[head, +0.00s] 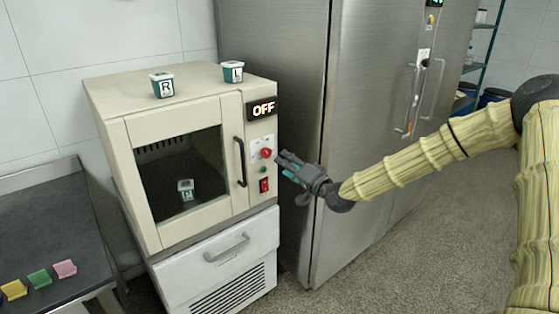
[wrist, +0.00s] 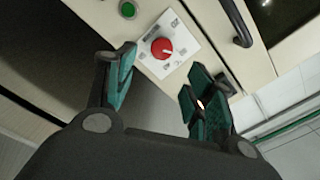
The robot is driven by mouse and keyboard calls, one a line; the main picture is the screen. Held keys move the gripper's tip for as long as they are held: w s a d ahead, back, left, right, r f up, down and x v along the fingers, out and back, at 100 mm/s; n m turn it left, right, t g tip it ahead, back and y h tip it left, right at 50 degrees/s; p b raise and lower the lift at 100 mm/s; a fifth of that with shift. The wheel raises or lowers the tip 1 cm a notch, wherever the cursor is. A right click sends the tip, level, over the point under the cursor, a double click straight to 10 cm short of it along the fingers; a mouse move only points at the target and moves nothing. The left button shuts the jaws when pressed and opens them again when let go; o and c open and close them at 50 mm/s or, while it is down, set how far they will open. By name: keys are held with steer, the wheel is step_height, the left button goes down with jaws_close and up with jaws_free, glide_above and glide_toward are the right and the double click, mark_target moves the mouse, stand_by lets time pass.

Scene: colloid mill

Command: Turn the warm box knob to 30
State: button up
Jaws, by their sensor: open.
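The warm box (head: 115,112) is a beige cabinet with a glass door, and its display (head: 263,109) reads OFF. The red knob (head: 266,153) sits on a white dial plate on the right panel, below the display. In the wrist view the red knob (wrist: 162,48) has a pale pointer mark, and the plate's scale is too small to read. My gripper (head: 281,162) is open and empty, just right of and in front of the panel. In the wrist view its teal-padded fingertips (wrist: 157,78) are spread, with the knob beyond the gap, apart from both fingers.
A green button (head: 263,170) and a red switch (head: 264,185) lie below the knob. The black door handle (head: 241,162) is left of it. A steel fridge (head: 365,120) stands close on the right.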

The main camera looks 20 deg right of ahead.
steer(key=shift+v, duration=1.1)
steer(key=s+a+f+n+g+h, duration=0.1)
steer(key=s+a+f+g, duration=0.25)
steer(key=s+f, duration=0.5)
steer(key=s+a+f+n+g, duration=0.1)
steer(key=s+a+f+g, duration=0.35)
steer(key=f, duration=0.65)
steer(key=s+a+f+n+g+h, duration=0.15)
steer(key=s+a+f, duration=0.25)
steer(key=s+f, duration=0.5)
steer(key=s+d+f+n+g+h, duration=0.1)
steer(key=s+f+g, duration=0.1)
steer(key=s, duration=0.8)
steer(key=s+d+f+n+g+h+p, duration=0.1)
steer(key=s+f+g, duration=0.2)
steer(key=s, duration=0.7)
steer(key=s+d+f+n+g+h, duration=0.1)
steer(key=s+f+n+g, duration=0.1)
steer(key=s+f, duration=0.4)
steer(key=s, duration=0.4)
steer(key=shift+s+f+h+p, duration=0.25)
steer(key=shift+s+h+p, duration=0.05)
steer(key=shift+h, duration=0.05)
steer(key=shift+d+g, duration=0.1)
steer(key=shift+g, duration=0.15)
